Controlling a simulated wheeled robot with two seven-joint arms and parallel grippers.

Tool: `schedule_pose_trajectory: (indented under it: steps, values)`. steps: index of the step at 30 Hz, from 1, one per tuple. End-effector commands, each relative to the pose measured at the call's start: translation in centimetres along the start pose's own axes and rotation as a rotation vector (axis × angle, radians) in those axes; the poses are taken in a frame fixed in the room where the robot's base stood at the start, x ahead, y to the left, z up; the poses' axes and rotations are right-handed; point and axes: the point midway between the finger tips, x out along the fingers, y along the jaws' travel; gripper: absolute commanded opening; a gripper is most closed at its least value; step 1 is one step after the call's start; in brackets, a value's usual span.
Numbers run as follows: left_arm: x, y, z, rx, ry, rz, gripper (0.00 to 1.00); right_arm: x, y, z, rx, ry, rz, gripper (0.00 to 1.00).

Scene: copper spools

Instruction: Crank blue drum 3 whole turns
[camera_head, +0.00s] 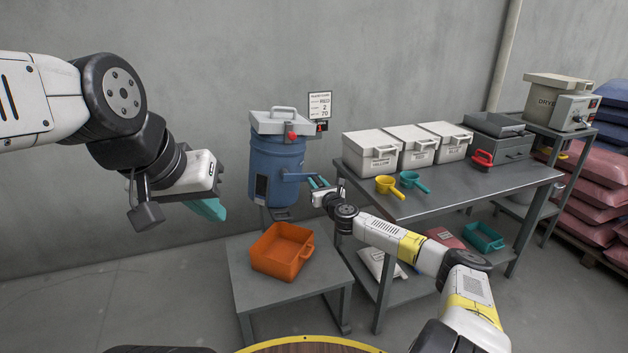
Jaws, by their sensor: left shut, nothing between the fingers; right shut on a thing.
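The blue drum (273,172) stands against the wall, with a grey handled lid (278,121) on top and a red knob (292,135) at the lid's front. A blue crank arm (297,177) sticks out from the drum's right side. My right gripper (318,184) is at the outer end of that crank and is shut on its handle, which the fingers mostly hide. My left gripper (207,209) is shut and empty in the air, left of the drum and apart from it.
An orange bin (281,250) sits on a low grey table (245,292) below the drum. The workbench (440,197) at right holds white lidded boxes (371,155), a yellow scoop (389,186), a teal scoop (413,181) and a red object (481,158). A sign (320,105) hangs behind the drum.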

Motion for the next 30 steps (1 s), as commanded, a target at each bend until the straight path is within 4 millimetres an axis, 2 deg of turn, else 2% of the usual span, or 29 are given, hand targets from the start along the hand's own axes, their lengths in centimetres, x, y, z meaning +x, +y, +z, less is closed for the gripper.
schedule_pose_trajectory:
  steps: [2, 3, 6, 17, 30]
  values:
    - [0.0, 0.0, 0.0, 0.0, 0.0, 0.0, 0.0, -0.1, 0.0, -0.4, 0.0, 0.006, 0.0, 0.0]
    - [0.0, 0.0, 0.0, 0.0, 0.0, 0.0, 0.0, -0.1, 0.0, -0.4, 0.0, 0.006, 0.0, 0.31]
    - [0.0, 0.0, 0.0, 0.0, 0.0, 0.0, 0.0, -0.1, 0.0, -0.3, -0.001, 0.005, 0.0, 0.47]
    - [0.0, 0.0, 0.0, 0.0, 0.0, 0.0, 0.0, -0.4, 0.0, -0.1, 0.0, 0.002, 0.0, 0.47]
    - [0.0, 0.0, 0.0, 0.0, 0.0, 0.0, 0.0, -7.0, -0.1, -0.2, 0.001, 0.003, -0.001, 0.47]
